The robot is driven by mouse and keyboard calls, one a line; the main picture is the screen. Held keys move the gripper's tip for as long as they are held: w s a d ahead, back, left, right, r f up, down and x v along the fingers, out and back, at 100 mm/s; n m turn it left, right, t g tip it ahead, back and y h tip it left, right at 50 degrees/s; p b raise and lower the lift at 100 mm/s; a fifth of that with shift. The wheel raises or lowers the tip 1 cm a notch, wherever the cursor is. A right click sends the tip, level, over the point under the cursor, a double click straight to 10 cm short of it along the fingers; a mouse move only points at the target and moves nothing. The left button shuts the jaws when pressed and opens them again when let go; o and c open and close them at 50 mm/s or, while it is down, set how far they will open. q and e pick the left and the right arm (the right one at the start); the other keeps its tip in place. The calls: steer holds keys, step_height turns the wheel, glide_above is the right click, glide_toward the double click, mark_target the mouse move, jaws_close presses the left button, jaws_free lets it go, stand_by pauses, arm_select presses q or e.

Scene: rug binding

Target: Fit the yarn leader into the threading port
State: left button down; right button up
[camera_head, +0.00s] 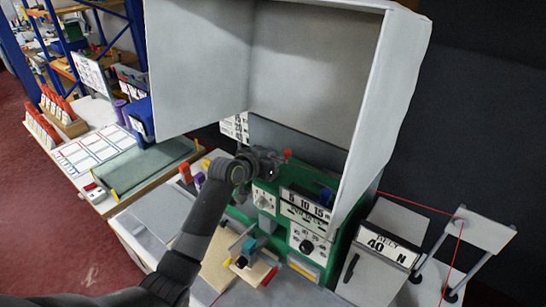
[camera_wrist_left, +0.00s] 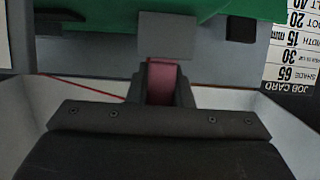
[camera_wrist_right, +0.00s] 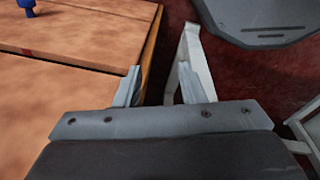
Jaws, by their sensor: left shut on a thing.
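My left gripper (camera_head: 272,160) reaches over the green machine (camera_head: 262,201), under its raised white hood. In the left wrist view the gripper (camera_wrist_left: 163,84) is shut on a dull red piece, which I take to be the yarn leader (camera_wrist_left: 162,82). A red tip (camera_head: 287,153) shows just beyond the gripper in the head view. A grey block (camera_wrist_left: 166,36), possibly the threading port, lies straight ahead of the red piece. Whether they touch is unclear, and the port's opening is hidden. My right gripper (camera_wrist_right: 165,88) is open and empty, beside a wooden board edge.
The white hood (camera_head: 376,110) walls in the machine's right side. A red thread (camera_head: 415,204) runs to a white stand (camera_head: 484,233) at the right; a red line (camera_wrist_left: 85,87) also crosses the left wrist view. A job card (camera_wrist_left: 292,50) stands to the right there.

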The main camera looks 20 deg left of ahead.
arm_select(q)
steer(key=shift+f, duration=0.2)
steer(key=c, duration=1.3)
jaws_free()
steer(key=shift+r, duration=0.25)
steer(key=b+v, duration=0.2)
steer(key=v, duration=1)
steer(key=shift+b, duration=0.35)
